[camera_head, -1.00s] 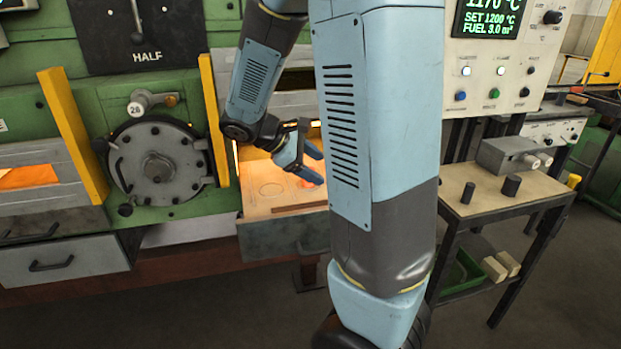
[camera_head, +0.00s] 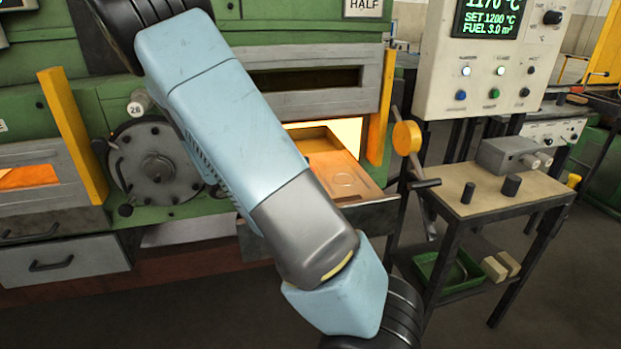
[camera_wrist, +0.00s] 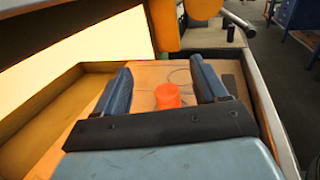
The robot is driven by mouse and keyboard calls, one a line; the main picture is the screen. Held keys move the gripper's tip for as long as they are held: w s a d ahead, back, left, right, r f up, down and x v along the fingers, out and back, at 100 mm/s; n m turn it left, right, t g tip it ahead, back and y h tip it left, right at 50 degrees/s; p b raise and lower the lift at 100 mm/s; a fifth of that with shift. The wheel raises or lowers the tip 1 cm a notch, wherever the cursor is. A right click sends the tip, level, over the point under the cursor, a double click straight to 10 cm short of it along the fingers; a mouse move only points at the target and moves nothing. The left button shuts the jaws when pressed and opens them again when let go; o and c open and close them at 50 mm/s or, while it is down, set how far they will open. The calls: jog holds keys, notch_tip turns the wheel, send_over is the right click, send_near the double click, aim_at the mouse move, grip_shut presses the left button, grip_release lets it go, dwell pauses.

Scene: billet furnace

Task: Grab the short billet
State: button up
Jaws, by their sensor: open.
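A short glowing orange billet (camera_wrist: 167,96) stands on the tan floor of the pulled-out furnace tray (camera_wrist: 75,125) in the wrist view. My gripper (camera_wrist: 159,66) is open, with one dark blue finger on each side of the billet. Clear gaps show between the billet and both fingers, so they do not touch it. How high the fingertips are above the tray floor is hard to tell. In the head view, my arm hides the gripper and the billet; only the right part of the tray (camera_head: 343,182) shows.
The bright furnace opening (camera_head: 345,135) lies behind the tray. A yellow disc handle (camera_head: 406,138) stands at the tray's right. A side table (camera_head: 490,207) holds two dark cylinders (camera_head: 468,192) (camera_head: 511,185) and a grey box (camera_head: 508,154). A green bin (camera_head: 440,270) is below.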

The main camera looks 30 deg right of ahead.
notch_tip(320, 180, down, 6)
jog(key=shift+r, duration=0.1)
jog(key=shift+d+f, duration=0.2)
jog(key=shift+d, duration=0.05)
jog(key=shift+w+d, duration=0.1)
jog(key=shift+d, duration=3.45)
jog(key=shift+c, duration=0.3)
jog(key=shift+r, duration=0.1)
grip_shut()
